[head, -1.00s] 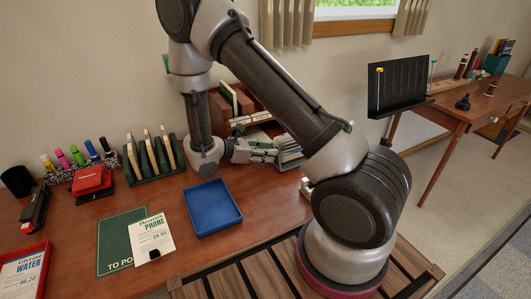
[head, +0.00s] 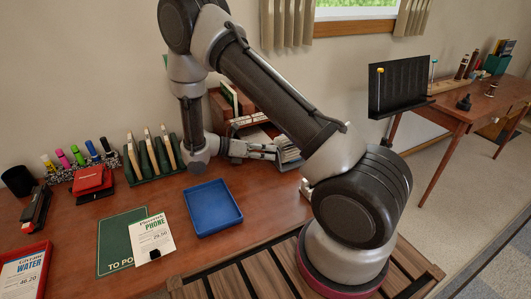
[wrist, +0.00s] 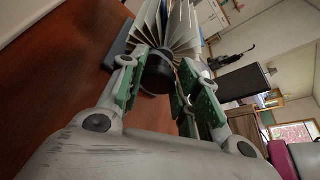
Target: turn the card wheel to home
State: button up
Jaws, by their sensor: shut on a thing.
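The card wheel (wrist: 168,25) shows at the top of the wrist view as a fan of white cards, with a dark round knob (wrist: 157,76) on its near side. My gripper (wrist: 160,84) has its green-padded fingers on either side of this knob and is shut on it. In the head view, my gripper (head: 266,151) reaches right to the card wheel (head: 289,151), which is partly hidden behind my arm. Which card faces front cannot be told.
A blue tray (head: 213,208) lies in front of my gripper. A green rack (head: 152,165) stands left of it on the desk (head: 180,255). A wooden organizer (head: 222,108) stands behind.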

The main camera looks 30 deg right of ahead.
dwell(0.4)
jog(key=o, duration=1)
jog(key=v, duration=1.2)
